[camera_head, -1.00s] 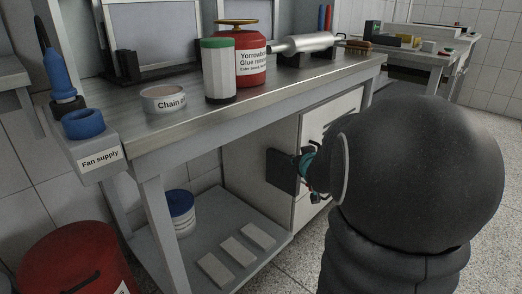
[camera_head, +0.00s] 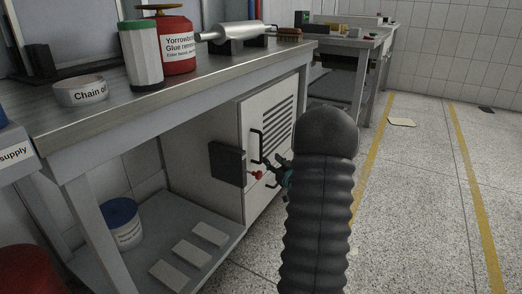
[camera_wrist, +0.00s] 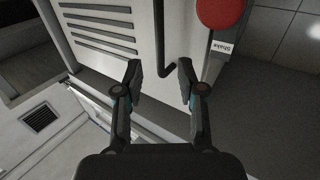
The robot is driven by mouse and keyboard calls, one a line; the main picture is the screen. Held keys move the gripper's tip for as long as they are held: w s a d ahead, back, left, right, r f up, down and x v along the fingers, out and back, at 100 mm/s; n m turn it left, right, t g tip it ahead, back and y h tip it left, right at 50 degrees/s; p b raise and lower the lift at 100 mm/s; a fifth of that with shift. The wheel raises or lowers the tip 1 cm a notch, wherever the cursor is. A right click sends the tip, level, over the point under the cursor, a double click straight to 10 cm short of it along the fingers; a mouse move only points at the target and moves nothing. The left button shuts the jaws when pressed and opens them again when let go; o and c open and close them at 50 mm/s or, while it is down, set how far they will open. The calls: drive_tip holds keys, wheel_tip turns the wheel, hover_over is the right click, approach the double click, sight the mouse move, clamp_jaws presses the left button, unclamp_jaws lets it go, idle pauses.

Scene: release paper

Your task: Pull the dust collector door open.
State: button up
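The dust collector door (camera_head: 277,127) is a white panel with dark vent slots under the workbench, and it looks closed. It also shows in the wrist view (camera_wrist: 125,18). Its black bar handle (camera_head: 255,147) is upright near the panel's left edge. In the wrist view the handle (camera_wrist: 161,35) runs down to a bent end between my fingertips. My gripper (camera_wrist: 160,80) is open, with a finger on each side of that end and nothing held. In the head view my gripper (camera_head: 277,168) is close to the handle, partly hidden by my arm.
A red knob (camera_wrist: 220,10) with a "Shake" label (camera_wrist: 221,47) is right of the handle in the wrist view. A dark box (camera_head: 227,163) sits on the cabinet side. The bench top (camera_head: 200,88) overhangs the door. Open floor (camera_head: 415,210) lies to the right.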

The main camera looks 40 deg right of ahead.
sight(261, 160)
drive_tip(key=w, duration=0.3)
drive_tip(key=w+d, duration=0.1)
drive_tip(key=w, duration=0.2)
drive_tip(key=w+d, duration=0.1)
drive_tip(key=w, duration=0.3)
clamp_jaws()
